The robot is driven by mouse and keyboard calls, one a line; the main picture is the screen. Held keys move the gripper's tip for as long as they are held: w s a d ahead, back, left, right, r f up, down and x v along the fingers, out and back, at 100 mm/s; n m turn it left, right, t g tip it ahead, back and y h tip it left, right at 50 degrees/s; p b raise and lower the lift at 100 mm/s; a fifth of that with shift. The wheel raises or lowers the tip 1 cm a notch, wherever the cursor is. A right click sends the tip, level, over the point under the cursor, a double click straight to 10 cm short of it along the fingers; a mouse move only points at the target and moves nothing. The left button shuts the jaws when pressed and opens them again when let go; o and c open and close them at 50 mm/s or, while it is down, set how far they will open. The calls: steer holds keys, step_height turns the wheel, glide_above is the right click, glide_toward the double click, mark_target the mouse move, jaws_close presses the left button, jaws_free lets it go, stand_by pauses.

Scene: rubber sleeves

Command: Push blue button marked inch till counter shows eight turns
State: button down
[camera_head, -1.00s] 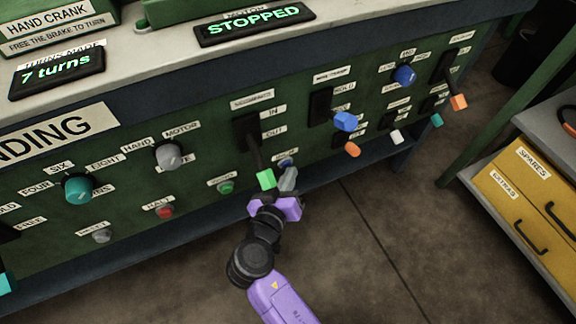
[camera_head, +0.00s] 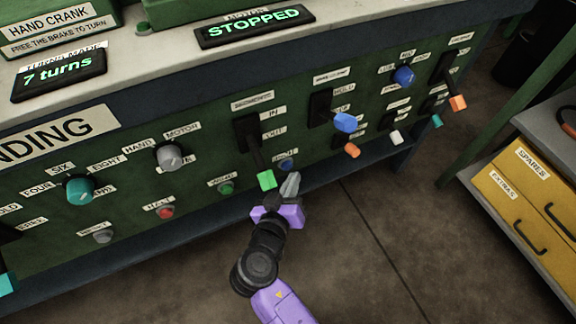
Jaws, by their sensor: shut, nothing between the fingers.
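The turns counter (camera_head: 58,74) at the upper left reads "7 turns". The motor display (camera_head: 254,24) reads "STOPPED". A small blue button (camera_head: 286,164) sits low on the green panel, right of the green-tipped lever (camera_head: 266,180); its label is too small to read. My gripper (camera_head: 291,181) is shut and empty, just below and in front of the blue button. The fingertips are close to the button, but I cannot tell whether they touch it.
The green-tipped lever hangs close to the left of my fingers. A green button (camera_head: 226,188) and a red button (camera_head: 166,212) are further left. A blue-tipped lever (camera_head: 346,122) and an orange knob (camera_head: 352,150) are to the right. Yellow drawers (camera_head: 520,200) stand at far right.

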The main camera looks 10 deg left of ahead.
steer(key=shift+s+d+p, duration=0.25)
steer(key=shift+s+d, duration=0.45)
steer(key=shift+s, duration=0.35)
steer(key=shift+s+d+p, duration=0.25)
steer(key=shift+s+d, duration=0.4)
steer(key=shift+s, duration=0.35)
steer(key=a+r+n+y, duration=0.1)
steer(key=a+n+y, duration=0.2)
steer(key=a+y, duration=0.15)
steer(key=s+d+n+y, duration=0.2)
steer(key=s+y, duration=0.1)
steer(key=s, duration=0.3)
steer(key=s+d+r+m+h, duration=0.35)
steer(key=s+d+r, duration=0.25)
steer(key=s+d, duration=0.6)
steer(key=s+d+r+m+h, duration=0.2)
steer(key=s+d+r+m, duration=0.3)
steer(key=s+d, duration=0.75)
step_height(320, 180, up, 28)
steer(key=w+p, duration=0.1)
steer(key=p, duration=2.7)
steer(key=shift+w+r, duration=0.15)
steer(key=shift+r, duration=0.1)
